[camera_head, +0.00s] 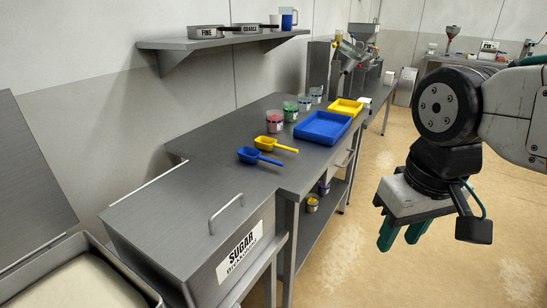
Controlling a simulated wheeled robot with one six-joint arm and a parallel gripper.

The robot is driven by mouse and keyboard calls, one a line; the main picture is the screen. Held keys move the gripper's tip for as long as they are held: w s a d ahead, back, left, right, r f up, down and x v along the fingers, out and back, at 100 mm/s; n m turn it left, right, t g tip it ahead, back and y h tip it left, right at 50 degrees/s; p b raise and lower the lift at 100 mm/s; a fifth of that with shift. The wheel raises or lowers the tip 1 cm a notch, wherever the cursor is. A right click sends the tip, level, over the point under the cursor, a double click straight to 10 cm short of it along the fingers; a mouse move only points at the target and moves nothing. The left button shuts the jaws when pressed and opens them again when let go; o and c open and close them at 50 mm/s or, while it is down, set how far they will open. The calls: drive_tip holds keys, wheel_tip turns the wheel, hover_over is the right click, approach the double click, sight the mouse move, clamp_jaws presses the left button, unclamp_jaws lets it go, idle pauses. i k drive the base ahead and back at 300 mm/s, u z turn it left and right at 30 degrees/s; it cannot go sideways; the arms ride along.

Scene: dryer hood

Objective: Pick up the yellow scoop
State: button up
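The yellow scoop (270,143) lies on the grey metal bench, with its handle pointing right toward the bench's front edge. A blue scoop (252,155) lies just in front of it, close beside it, its handle also pointing right. My gripper (401,235) hangs over the floor at the right, well apart from the bench and the scoops. Its two green fingers point down with a gap between them, and nothing shows between them.
A lidded SUGAR bin (239,249) with a raised handle stands nearer than the scoops. Beyond them are a blue tray (324,128), a yellow tray (346,106) and several small cups (275,121). A wall shelf (215,41) overhangs the back. The floor (345,262) beside the bench is clear.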

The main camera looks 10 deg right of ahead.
sight(263, 142)
drive_tip(key=u, duration=0.05)
drive_tip(key=k, duration=0.65)
drive_tip(key=z, duration=1)
drive_tip(key=i, duration=1)
drive_tip(key=z, duration=0.35)
drive_tip(key=i, duration=0.8)
drive_tip(key=u, duration=0.7)
drive_tip(key=i, duration=0.65)
drive_tip(key=u, duration=1.2)
drive_tip(key=i, duration=0.35)
drive_tip(key=u, duration=0.3)
